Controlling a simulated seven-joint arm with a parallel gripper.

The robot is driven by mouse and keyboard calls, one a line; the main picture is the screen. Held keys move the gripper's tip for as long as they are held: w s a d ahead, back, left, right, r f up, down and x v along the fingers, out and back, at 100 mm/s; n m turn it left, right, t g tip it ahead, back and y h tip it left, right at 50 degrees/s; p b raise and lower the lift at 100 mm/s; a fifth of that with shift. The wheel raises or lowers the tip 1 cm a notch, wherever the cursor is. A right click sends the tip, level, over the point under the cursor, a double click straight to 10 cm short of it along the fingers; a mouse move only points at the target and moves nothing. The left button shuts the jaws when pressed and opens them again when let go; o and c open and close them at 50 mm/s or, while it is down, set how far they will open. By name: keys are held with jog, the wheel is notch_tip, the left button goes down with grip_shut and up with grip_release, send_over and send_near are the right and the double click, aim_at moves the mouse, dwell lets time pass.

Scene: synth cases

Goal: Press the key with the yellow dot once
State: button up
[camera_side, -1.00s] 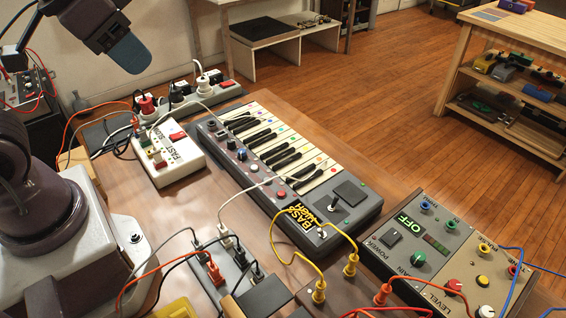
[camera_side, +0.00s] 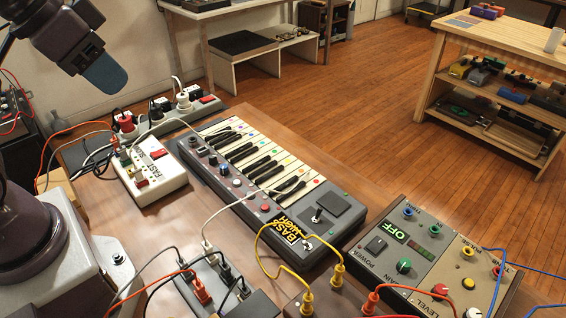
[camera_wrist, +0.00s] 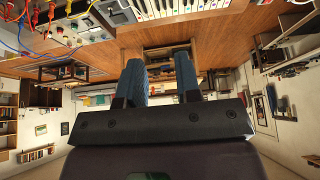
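The grey keyboard (camera_side: 328,232) lies on the wooden table, mid-picture in the side view, with cream and black keys and small coloured dots on the cream keys. The dots are too small to tell surely which one is yellow. In the wrist view the keyboard (camera_wrist: 185,9) shows at the top edge, partly cut off. My gripper (camera_side: 103,72) is at the upper left in the side view, in the air and well apart from the keyboard. In the wrist view its two blue-grey fingers (camera_wrist: 161,80) stand apart with nothing between them.
A white FAST/SLOW box (camera_side: 150,177) and a power strip (camera_side: 185,110) stand left of the keyboard. A grey box marked OFF (camera_side: 398,262) is at the lower right. Cables, yellow, white and orange, loop over the table's front. A wooden shelf bench (camera_side: 430,75) stands beyond.

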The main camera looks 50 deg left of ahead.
dwell(0.4)
grip_shut()
dwell(1.6)
